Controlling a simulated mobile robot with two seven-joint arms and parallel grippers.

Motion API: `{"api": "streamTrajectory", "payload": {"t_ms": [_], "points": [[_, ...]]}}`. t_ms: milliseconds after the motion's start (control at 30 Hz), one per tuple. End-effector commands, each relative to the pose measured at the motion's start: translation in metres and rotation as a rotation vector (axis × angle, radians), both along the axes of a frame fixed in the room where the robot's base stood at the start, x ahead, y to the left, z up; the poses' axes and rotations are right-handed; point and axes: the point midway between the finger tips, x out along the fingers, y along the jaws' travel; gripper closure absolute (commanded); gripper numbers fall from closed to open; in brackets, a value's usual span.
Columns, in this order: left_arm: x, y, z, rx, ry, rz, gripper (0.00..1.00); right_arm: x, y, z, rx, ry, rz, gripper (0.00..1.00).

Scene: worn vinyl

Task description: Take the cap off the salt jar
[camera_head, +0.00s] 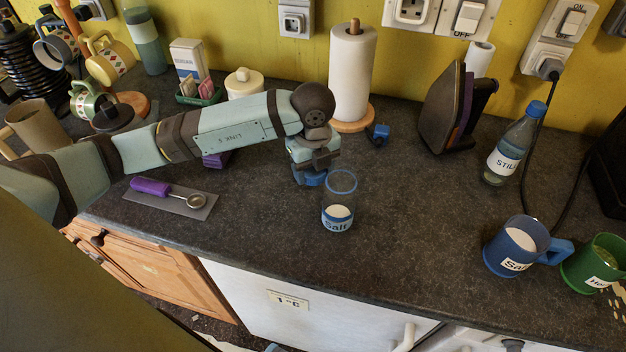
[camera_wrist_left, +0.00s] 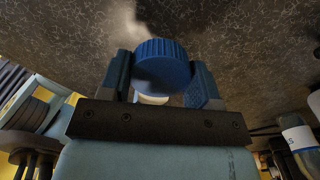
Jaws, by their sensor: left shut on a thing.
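The salt jar (camera_head: 338,212) is a clear glass with white contents and a blue "Salt" label. It stands upright on the dark counter, and its top looks open. My left gripper (camera_head: 314,172) is just left of and behind the jar, apart from it. It is shut on a ribbed blue cap (camera_wrist_left: 163,66), which shows between the two fingers in the left wrist view (camera_wrist_left: 160,82). In the head view the cap is mostly hidden, with only some blue below the fingers. My right gripper is in neither view.
A purple-handled spoon (camera_head: 165,190) lies on a grey mat at left. A paper towel roll (camera_head: 351,75) and an iron (camera_head: 447,110) stand behind. A blue "Salt" mug (camera_head: 512,246) and a bottle (camera_head: 515,145) stand at right. Counter between jar and mug is clear.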

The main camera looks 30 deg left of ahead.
Motion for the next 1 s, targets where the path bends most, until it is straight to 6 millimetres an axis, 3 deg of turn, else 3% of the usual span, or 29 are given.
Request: {"api": "streamTrajectory", "payload": {"t_ms": [333,700,733,800,833,1000], "points": [[-0.001,0.0,-0.042,0.001,0.003,0.0,0.71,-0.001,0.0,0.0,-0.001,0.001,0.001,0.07],[0.0,0.0,-0.048,0.001,0.001,-0.001,0.71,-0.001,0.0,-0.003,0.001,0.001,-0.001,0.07],[0.0,0.0,-0.047,0.001,0.001,-0.001,0.38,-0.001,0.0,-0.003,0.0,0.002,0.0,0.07],[0.0,0.0,-0.046,0.001,0.001,-0.001,0.22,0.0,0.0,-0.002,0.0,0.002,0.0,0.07],[0.0,0.0,-0.046,0.001,0.001,-0.001,0.17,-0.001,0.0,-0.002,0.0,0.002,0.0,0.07],[0.0,0.0,-0.046,0.001,0.001,-0.001,0.17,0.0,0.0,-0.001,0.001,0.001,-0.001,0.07]]}}
